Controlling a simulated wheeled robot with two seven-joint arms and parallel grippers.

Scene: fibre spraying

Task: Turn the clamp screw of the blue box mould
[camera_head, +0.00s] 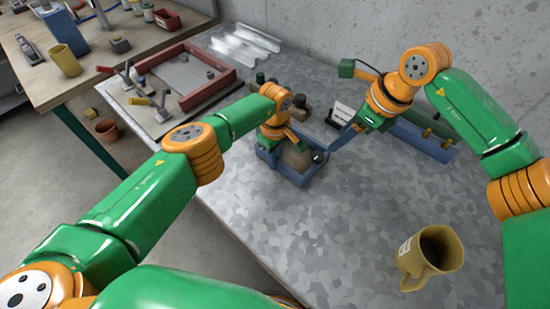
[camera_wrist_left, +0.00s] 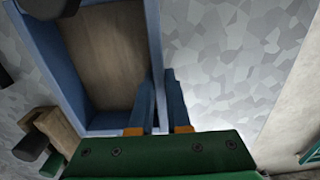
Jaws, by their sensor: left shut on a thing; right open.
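The blue box mould (camera_head: 286,176) stands on the grey patterned tabletop, with a tan floor inside; its blue wall (camera_wrist_left: 154,40) also shows in the left wrist view. My left gripper (camera_wrist_left: 160,92) is shut on that wall, one finger on each side; in the head view its fingertips are mostly hidden. A dark round knob (camera_head: 318,157), seemingly the clamp screw, sits at the mould's right side. My right gripper (camera_head: 334,147) is open, its fingertips close to the knob; I cannot tell whether they touch it.
A yellow mug (camera_head: 418,262) stands at the front right. A long blue mould (camera_head: 425,142) lies behind my right gripper. A red frame (camera_head: 207,92) and clear corrugated sheets (camera_head: 245,46) lie at the back left. The tabletop in front of the box mould is clear.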

